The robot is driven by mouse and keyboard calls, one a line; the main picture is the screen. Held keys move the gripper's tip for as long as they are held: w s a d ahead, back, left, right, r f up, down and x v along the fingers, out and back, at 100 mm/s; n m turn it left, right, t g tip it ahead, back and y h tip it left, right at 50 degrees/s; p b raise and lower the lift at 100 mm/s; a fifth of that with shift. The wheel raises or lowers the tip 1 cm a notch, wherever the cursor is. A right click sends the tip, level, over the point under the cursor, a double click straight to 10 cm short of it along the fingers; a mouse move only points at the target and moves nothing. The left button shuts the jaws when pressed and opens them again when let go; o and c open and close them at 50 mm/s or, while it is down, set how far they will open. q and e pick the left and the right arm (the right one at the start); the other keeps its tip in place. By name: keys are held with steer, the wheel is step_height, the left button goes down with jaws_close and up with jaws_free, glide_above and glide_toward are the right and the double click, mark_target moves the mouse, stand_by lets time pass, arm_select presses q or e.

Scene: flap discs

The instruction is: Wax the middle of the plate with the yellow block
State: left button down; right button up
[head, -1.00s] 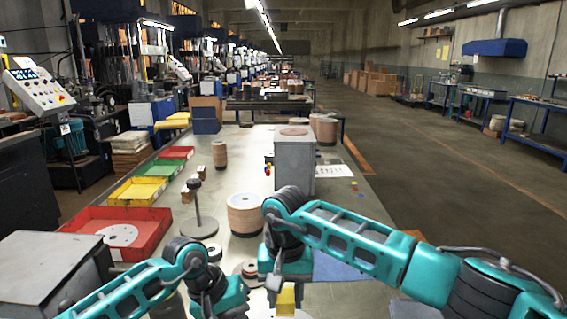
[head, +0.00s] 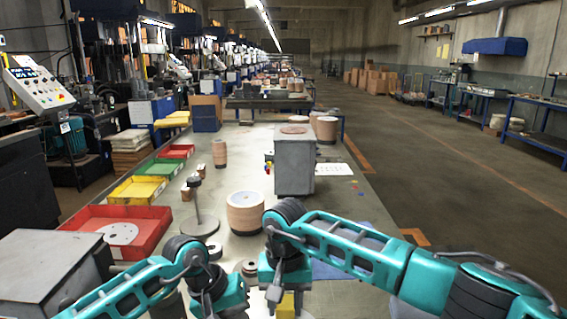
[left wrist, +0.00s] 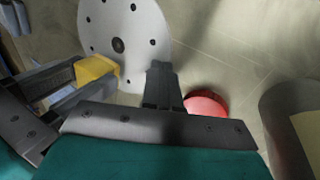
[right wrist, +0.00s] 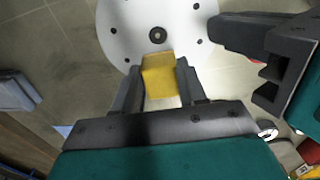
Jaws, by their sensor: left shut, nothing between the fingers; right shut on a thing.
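The plate is a white disc with a dark centre hole and a ring of small holes; it shows in the left wrist view (left wrist: 112,22) and the right wrist view (right wrist: 130,35). My right gripper (right wrist: 160,88) is shut on the yellow block (right wrist: 159,72). The block's far end overlaps the plate just below the centre hole in the right wrist view; I cannot tell whether it touches. The block also shows in the head view (head: 286,306). My left gripper (left wrist: 161,72) is shut and empty, over the bench beside the plate's edge.
A red round object (left wrist: 206,103) lies near my left gripper. Farther up the bench stand a spindle stand (head: 199,222), a stack of discs (head: 245,214) and a grey box (head: 294,165). A red tray (head: 150,225) with a white disc is at the left.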

steer(key=shift+f, duration=0.7)
steer(key=shift+s+a, duration=0.15)
steer(key=shift+s, duration=1.65)
steer(key=shift+s+a, duration=0.1)
steer(key=shift+s, duration=1.7)
steer(key=shift+w+d, duration=0.15)
steer(key=shift+w, duration=1.7)
steer(key=shift+w+d, duration=0.15)
steer(key=shift+w, duration=1.6)
steer(key=shift+s+r, duration=0.15)
steer(key=shift+s, duration=1.65)
steer(key=shift+s+a, duration=0.15)
steer(key=shift+s, duration=0.75)
steer(key=shift+s+a, duration=0.15)
steer(key=shift+s, duration=0.75)
steer(key=shift+w+d, duration=0.15)
steer(key=shift+w, duration=1.65)
steer(key=shift+w+d, duration=0.1)
steer(key=shift+w, duration=1.7)
